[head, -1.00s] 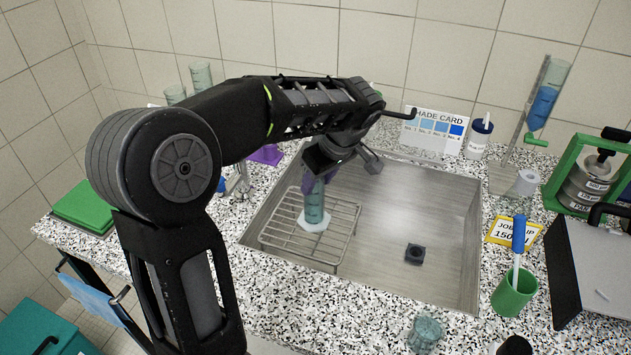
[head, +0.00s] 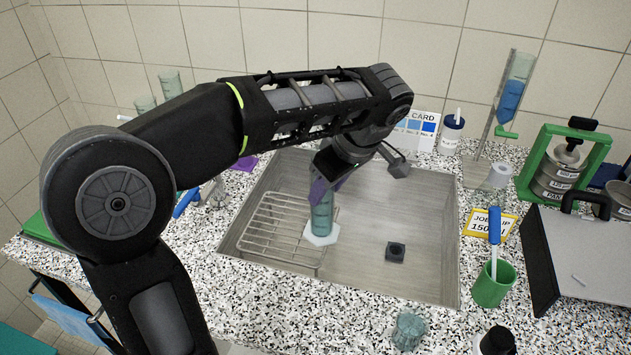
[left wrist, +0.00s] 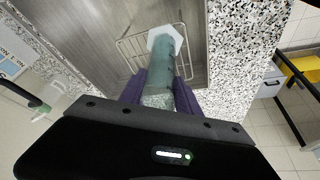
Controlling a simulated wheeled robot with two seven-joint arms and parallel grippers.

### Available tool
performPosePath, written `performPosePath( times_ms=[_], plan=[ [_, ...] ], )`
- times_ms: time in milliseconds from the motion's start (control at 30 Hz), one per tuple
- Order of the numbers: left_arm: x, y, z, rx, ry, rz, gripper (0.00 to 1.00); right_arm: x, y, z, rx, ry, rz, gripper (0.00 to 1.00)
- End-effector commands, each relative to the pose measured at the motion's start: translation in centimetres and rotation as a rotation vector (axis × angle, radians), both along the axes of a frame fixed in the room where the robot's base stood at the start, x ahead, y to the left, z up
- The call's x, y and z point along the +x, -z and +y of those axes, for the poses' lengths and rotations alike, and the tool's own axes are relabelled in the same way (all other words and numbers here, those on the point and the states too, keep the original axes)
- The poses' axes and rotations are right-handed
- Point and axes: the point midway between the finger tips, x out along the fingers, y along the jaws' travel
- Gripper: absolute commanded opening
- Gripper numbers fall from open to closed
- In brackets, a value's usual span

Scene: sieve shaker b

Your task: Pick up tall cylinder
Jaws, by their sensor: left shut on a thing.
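The tall cylinder (head: 321,217) is a teal, see-through graduated cylinder with a white hexagonal foot (head: 321,236). It is upright over the sink, by the right end of the wire rack (head: 275,230). My left gripper (head: 325,192), with purple fingers, is shut on its upper part. In the left wrist view the cylinder (left wrist: 170,70) runs between the two fingers (left wrist: 162,92), its foot pointing away from me. Its top is hidden by the gripper in the head view. I cannot tell how far the foot is above the sink floor. My right gripper is not in view.
The steel sink (head: 420,220) has a dark drain (head: 396,252). Right of it are a green cup (head: 493,287) with a blue-handled brush and a yellow job card (head: 490,222). A glass beaker (head: 408,331) stands at the front. A tilted blue-filled cylinder (head: 511,95) stands behind.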

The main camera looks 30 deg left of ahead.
Motion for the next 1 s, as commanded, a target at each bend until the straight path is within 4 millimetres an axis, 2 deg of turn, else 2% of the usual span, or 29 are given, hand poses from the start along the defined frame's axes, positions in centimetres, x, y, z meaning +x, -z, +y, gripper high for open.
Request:
performPosePath(
  times_ms=[33, 100, 400, 1000],
  plan=[
    [-0.1, -0.7, -0.5, 0.001, 0.003, 0.0, 0.0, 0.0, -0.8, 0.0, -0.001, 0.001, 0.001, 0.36],
    [-0.2, -1.0, -1.0, 0.001, 0.002, 0.001, 0.0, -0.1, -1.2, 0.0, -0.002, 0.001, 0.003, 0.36],
    [-0.6, -1.7, -2.7, 0.001, 0.001, 0.0, 0.0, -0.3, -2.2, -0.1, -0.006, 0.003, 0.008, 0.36],
    [-0.7, -1.7, -3.2, 0.001, 0.0, 0.0, 0.0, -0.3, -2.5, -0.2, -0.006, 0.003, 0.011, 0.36]
  ],
)
